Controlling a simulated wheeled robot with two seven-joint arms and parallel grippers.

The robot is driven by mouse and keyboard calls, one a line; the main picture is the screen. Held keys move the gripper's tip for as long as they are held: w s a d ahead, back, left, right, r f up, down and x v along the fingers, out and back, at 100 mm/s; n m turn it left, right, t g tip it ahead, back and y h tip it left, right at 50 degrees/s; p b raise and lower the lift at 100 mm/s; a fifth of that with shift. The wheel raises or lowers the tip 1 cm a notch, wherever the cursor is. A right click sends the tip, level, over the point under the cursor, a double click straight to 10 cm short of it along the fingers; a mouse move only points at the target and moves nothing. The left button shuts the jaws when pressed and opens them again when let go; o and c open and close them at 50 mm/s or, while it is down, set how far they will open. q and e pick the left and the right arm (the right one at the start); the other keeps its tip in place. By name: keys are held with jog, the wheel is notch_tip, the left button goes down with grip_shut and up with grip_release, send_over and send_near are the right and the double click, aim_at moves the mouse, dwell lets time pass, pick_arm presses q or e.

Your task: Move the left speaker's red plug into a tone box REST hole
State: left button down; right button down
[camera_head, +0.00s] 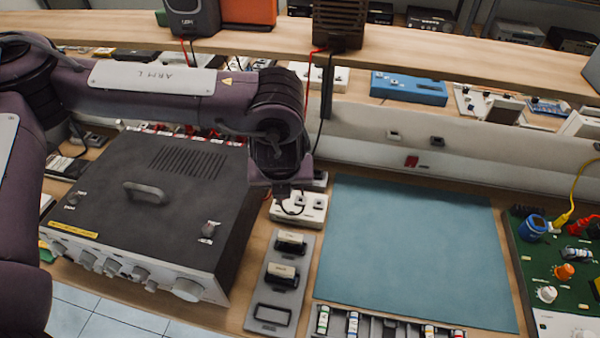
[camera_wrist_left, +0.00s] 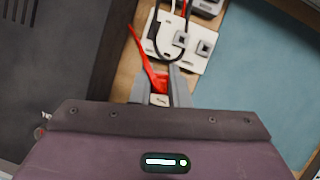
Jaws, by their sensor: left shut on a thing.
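My left gripper (camera_head: 282,188) points down above the near left part of the white tone box (camera_head: 305,210). In the left wrist view, the gripper (camera_wrist_left: 160,88) is shut on the red plug (camera_wrist_left: 158,82), whose red lead runs up and left. The tone box (camera_wrist_left: 160,20) there shows two grey square sockets and a black lead curving over it. The plug's tip is small and partly hidden between the fingers, and I cannot tell whether it touches the box. A grey speaker (camera_head: 193,15) and a brown speaker (camera_head: 340,25) stand on the shelf, each with red and black leads.
A black amplifier (camera_head: 170,185) stands left of the tone box. A grey tray (camera_head: 262,318) with dark blocks lies in front of it. A clear teal mat (camera_head: 410,250) lies to the right, with a green board (camera_head: 530,270) beyond it. The wooden shelf (camera_head: 440,62) spans the back.

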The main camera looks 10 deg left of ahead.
pick_arm(q)
jog(key=w+f+m+g+h+b, duration=0.1)
jog(key=w+f+m+h+b, duration=0.1)
jog(key=m, duration=0.5)
jog(key=w+d+f+m+g+h+b, duration=0.1)
jog(key=w+f+m+g+h+b, duration=0.1)
jog(key=m, duration=0.5)
jog(key=w+d+f+m+g+h+b, duration=0.1)
jog(key=w+f+m+b, duration=0.1)
jog(key=m, duration=0.5)
jog(key=shift+w+f+h+b, duration=0.3)
jog(key=shift+f+h, duration=0.05)
jog(key=shift+h, duration=0.05)
jog(key=shift+f, duration=0.3)
jog(key=shift+d, duration=0.2)
jog(key=shift+f+b, duration=0.6)
jog(key=shift+f, duration=0.25)
dwell(1.1)
dwell(0.3)
